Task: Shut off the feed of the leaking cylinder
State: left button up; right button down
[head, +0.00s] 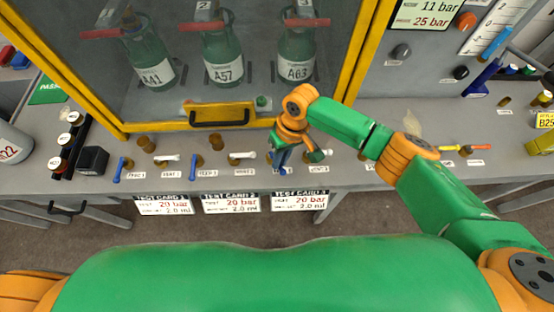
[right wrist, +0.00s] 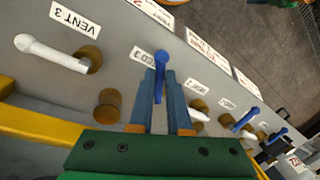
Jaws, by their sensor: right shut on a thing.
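My right gripper (head: 281,160) is at the front row of valves, below the third cylinder, labelled A63 (head: 295,72). The white vent 3 lever (right wrist: 50,52) is to the left of the fingers. In the head view, cylinders A41 (head: 154,74) and A57 (head: 223,72) stand behind the glass beside A63. I cannot tell which cylinder leaks. The other blue levers (head: 123,168) and (head: 194,166) are free. My left gripper is out of view.
A yellow-framed cabinet with a black handle (head: 219,123) stands close behind the valves. Test cards (head: 231,203) hang on the bench's front edge. A black box (head: 93,160) is at the left. A gauge panel (head: 430,14) and more levers (head: 480,147) are at the right.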

jog(key=n, duration=0.1)
jog(key=n+b, duration=0.1)
jog(key=shift+w+d+f+n, duration=0.1)
jog(key=shift+w+d+n, duration=0.25)
jog(key=shift+w+n, duration=0.05)
jog(key=n, duration=0.1)
jog(key=n+b, duration=0.1)
jog(key=b, duration=0.1)
jog(key=shift+w+d+n+g+h, duration=0.25)
jog(key=shift+w+n+g+h, duration=0.15)
jog(key=n+b, duration=0.1)
jog(key=n, duration=0.1)
jog(key=w+n+b, duration=0.1)
jog(key=n+b, duration=0.1)
jog(key=shift+w+d+h, duration=0.2)
jog(key=shift+h, duration=0.1)
jog(key=shift+w+n+h+b, duration=0.15)
jog(key=shift+w+n+b, duration=0.05)
jog(key=shift+n+b, duration=0.5)
jog(key=shift+w+n+h+b, duration=0.15)
jog(key=shift+w+n+b, duration=0.05)
jog(key=shift+n+b, duration=0.45)
jog(key=c, duration=0.9)
grip_release()
jog(key=shift+o, duration=0.2)
